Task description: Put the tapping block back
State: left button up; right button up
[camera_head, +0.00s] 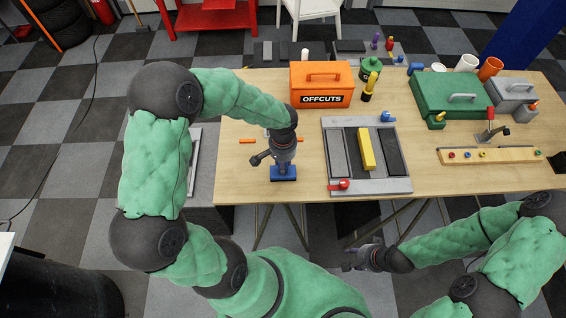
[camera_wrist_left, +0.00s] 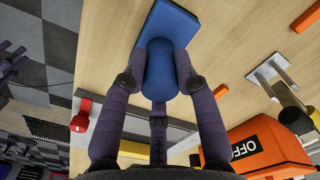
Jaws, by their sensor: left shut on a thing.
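The blue tapping block (camera_head: 284,174) is at the front edge of the wooden table, left of the grey tray. In the left wrist view it is a flat blue plate with a rounded blue grip (camera_wrist_left: 160,68). I cannot tell whether the plate touches the table. My right gripper (camera_head: 360,256) is in front of the table, away from the block; its jaw opening is unclear.
Behind stand an orange OFFCUTS box (camera_head: 321,84) and a green case (camera_head: 452,95). A wooden rail (camera_head: 490,155) lies right. An orange strip (camera_head: 247,141) lies left.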

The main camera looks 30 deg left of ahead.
pick_arm(q)
jog(key=shift+r, duration=0.1)
jog(key=o, duration=0.6)
jog(key=shift+f, duration=0.25)
jog(key=o, duration=0.4)
jog(key=shift+r, duration=0.1)
jog(key=shift+r, duration=0.5)
notch_tip(320, 180, up, 11)
jog(key=shift+r+p, duration=0.15)
jog(key=shift+p, duration=0.6)
